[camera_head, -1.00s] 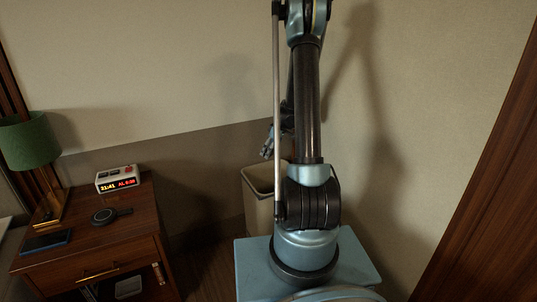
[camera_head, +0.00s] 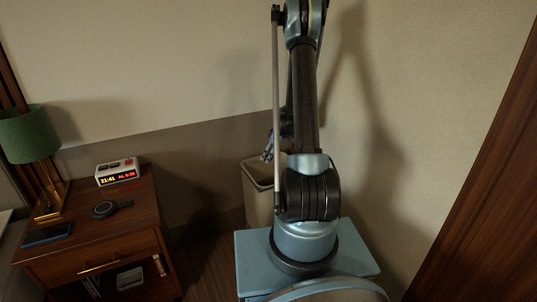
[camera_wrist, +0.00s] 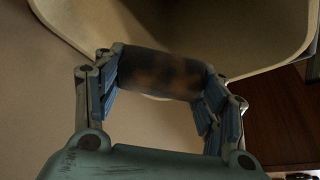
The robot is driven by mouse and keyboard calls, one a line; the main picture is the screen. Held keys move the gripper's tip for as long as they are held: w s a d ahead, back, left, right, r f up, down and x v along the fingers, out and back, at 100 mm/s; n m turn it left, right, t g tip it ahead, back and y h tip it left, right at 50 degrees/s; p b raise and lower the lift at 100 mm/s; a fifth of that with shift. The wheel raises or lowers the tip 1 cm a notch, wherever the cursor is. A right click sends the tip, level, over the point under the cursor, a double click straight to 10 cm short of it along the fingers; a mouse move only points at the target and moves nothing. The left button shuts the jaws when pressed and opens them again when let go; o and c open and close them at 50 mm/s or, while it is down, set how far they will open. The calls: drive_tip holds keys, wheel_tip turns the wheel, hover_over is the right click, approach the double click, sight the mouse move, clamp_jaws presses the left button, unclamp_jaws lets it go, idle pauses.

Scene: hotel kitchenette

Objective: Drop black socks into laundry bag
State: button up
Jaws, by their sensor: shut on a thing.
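My gripper (camera_wrist: 162,84) is shut on a dark rolled bundle, the black socks (camera_wrist: 152,72), which look blackish with brown blotches in the wrist view. The bundle lies across between the two blue-padded fingers. A beige open-topped container, apparently the laundry bag (camera_head: 256,200), stands on the floor by the wall, partly hidden by my arm. Its pale rim and inside (camera_wrist: 262,52) fill the top of the wrist view, beyond the socks. In the head view my gripper (camera_head: 267,152) is near the rim; the socks cannot be made out there.
A wooden nightstand (camera_head: 105,238) stands at left, with an alarm clock (camera_head: 117,172), a round black device (camera_head: 104,209), a phone (camera_head: 46,234) and a green lamp (camera_head: 29,138). A wall is behind the container. Dark wood panelling (camera_head: 480,190) stands at right.

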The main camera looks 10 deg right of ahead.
drive_tip(key=o, duration=1.1)
drive_tip(key=shift+o, duration=0.2)
drive_tip(key=v, duration=1.2)
